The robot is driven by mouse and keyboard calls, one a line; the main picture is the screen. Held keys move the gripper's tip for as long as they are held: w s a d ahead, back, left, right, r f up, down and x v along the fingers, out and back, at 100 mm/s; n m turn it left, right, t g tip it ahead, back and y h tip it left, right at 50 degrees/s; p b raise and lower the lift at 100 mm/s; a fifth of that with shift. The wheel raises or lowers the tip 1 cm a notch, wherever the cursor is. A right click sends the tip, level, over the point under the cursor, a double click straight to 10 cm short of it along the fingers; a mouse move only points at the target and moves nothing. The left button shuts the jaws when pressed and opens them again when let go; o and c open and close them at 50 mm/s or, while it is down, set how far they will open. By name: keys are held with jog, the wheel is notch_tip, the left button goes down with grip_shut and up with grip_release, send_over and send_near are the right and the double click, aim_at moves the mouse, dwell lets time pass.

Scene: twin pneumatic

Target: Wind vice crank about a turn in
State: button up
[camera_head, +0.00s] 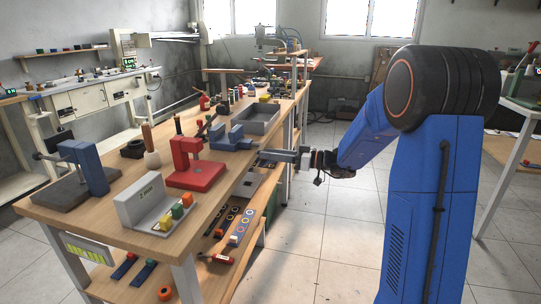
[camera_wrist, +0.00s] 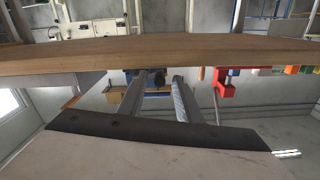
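A blue vice (camera_head: 231,137) with two raised jaws stands on the wooden bench (camera_head: 125,215), behind the red press. Its crank is not clearly visible in the head view. My gripper (camera_head: 264,158) is at the bench's right edge, level with the top and close to the vice. The wrist view looks upside down; the vice (camera_wrist: 130,76) shows there beyond the fingertips. My two fingers (camera_wrist: 159,76) are apart in that view. A small dark round part (camera_wrist: 160,80) appears between their tips. I cannot tell whether it is the crank or whether the fingers touch it.
A red press (camera_head: 190,165) stands left of my gripper. A grey block with coloured buttons (camera_head: 155,205) is at the near corner. A grey tray (camera_head: 262,120) lies behind the vice. A lower shelf (camera_head: 225,225) holds strips and tools.

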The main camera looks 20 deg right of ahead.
grip_shut()
jog(key=w+d+r+m, duration=0.1)
jog(key=w+d+m, duration=0.1)
jog(key=m, duration=1.5)
jog(key=w+d+r+m, duration=0.1)
jog(key=w+m, duration=0.4)
jog(key=m, duration=1.2)
jog(key=shift+w+d+r, duration=0.15)
jog(key=shift+d+r, duration=0.1)
jog(key=shift+d, duration=0.35)
